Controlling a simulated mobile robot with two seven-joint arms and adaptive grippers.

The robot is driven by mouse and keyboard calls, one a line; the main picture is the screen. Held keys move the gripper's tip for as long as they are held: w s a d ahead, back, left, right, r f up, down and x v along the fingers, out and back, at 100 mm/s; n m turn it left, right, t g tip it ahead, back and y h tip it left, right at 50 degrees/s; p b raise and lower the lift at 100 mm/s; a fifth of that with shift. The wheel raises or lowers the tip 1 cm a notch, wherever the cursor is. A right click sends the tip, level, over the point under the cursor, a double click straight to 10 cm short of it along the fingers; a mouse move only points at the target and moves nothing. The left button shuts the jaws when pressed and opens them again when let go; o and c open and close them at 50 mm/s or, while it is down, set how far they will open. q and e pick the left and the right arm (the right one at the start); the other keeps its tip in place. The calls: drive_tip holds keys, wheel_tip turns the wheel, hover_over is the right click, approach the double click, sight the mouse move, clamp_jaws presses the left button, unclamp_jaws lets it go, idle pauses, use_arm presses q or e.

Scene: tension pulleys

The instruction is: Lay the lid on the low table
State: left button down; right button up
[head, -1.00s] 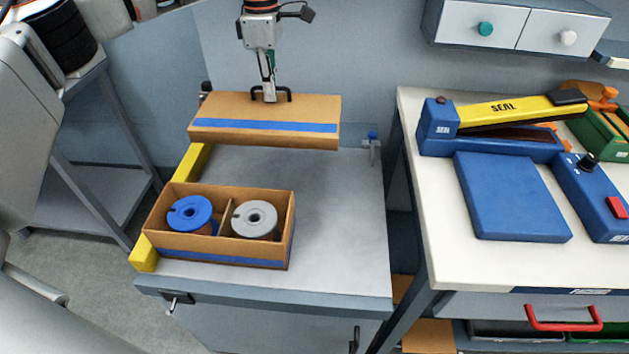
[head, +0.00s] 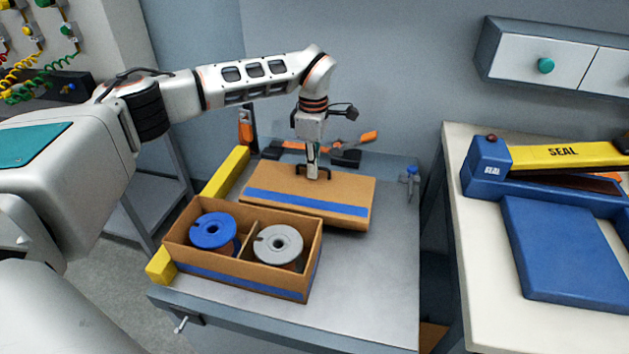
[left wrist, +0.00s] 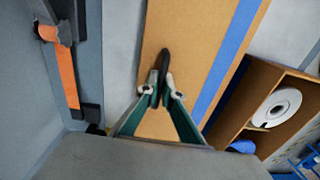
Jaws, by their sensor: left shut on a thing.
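The lid (head: 335,198) is a brown board with a blue stripe and a black handle on top. It is at or just above the low table (head: 380,285), behind the open box (head: 290,283); I cannot tell whether it touches the top. My left gripper (head: 312,176) points down and is shut on the lid's handle. In the left wrist view the lid (left wrist: 185,50) lies under the fingers (left wrist: 163,75), with its blue stripe to the right. The box holds a blue spool (head: 213,231) and a grey spool (head: 278,243). My right gripper is not in view.
A yellow bar (head: 226,172) runs along the table's left edge. An orange and black tool (head: 355,140) lies behind the lid. A blue clamp-like piece (head: 412,180) stands at the right edge. A bench with a blue and yellow sealer (head: 560,155) is at right. The table's front right is clear.

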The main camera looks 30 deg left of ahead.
sight(313, 180)
use_arm(q)
wheel_tip(313, 180, down, 4)
drive_tip(key=shift+f+b, duration=0.1)
drive_tip(key=shift+b, duration=0.3)
drive_tip(key=shift+f, duration=0.15)
drive_tip(key=shift+r, duration=0.2)
drive_tip(key=c, duration=2.6)
unclamp_jaws()
drive_tip(key=shift+f, duration=0.2)
drive_tip(key=shift+c, duration=0.2)
drive_tip(key=o, duration=0.4)
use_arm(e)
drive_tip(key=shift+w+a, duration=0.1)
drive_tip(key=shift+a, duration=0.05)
